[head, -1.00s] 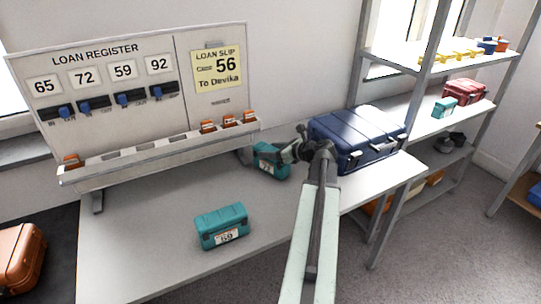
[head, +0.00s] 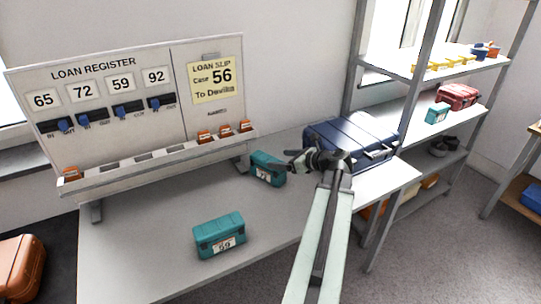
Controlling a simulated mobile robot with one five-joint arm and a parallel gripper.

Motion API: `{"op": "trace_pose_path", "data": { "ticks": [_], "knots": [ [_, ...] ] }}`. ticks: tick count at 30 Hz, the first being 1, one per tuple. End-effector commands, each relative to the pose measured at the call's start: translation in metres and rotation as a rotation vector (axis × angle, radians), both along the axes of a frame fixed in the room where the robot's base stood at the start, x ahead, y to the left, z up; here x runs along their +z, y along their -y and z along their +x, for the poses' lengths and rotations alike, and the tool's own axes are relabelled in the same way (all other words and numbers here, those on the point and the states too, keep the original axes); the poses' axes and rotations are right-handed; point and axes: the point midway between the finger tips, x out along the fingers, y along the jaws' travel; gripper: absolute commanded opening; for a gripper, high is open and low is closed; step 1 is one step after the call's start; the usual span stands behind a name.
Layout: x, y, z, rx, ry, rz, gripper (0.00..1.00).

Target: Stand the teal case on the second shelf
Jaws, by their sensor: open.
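A teal case (head: 219,236) with a white label reading 59 stands on the grey table near its front. A second teal case (head: 266,164) stands farther back; its label is too small to read surely. A third, small teal case (head: 437,113) is on a shelf of the rack at right. My gripper (head: 292,160) is open and empty, just right of the back teal case, its fingers pointing left toward it. I cannot tell whether they touch it. The rack's shelf (head: 415,137) at table height has bare room left of the small teal case.
A navy case (head: 350,140) sits behind my gripper at the table's right end. The loan register board (head: 120,110) stands at the back left, with orange tags in its tray. A red case (head: 458,97) is on the shelf. An orange case (head: 20,265) is at lower left.

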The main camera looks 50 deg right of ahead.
Motion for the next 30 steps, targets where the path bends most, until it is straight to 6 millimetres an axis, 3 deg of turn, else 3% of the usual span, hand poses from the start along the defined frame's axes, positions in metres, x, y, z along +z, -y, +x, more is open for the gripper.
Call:
{"op": "trace_pose_path", "data": {
  "ticks": [1,6,11,12,14,18,30],
  "knots": [
    [0.009,-0.001,-0.012,-0.003,0.0,0.001,0.79],
    [0.017,0.0,-0.036,-0.001,0.0,0.0,0.79],
    [0.018,0.001,-0.044,0.0,0.0,0.0,0.79],
    [0.018,0.001,-0.044,0.0,0.0,0.0,0.83],
    [0.011,0.001,-0.039,0.001,0.0,-0.001,0.83],
    [-0.02,0.005,-0.01,0.003,0.0,0.0,0.83],
    [-0.026,0.005,0.021,-0.001,0.001,0.0,0.83]
  ]
}}
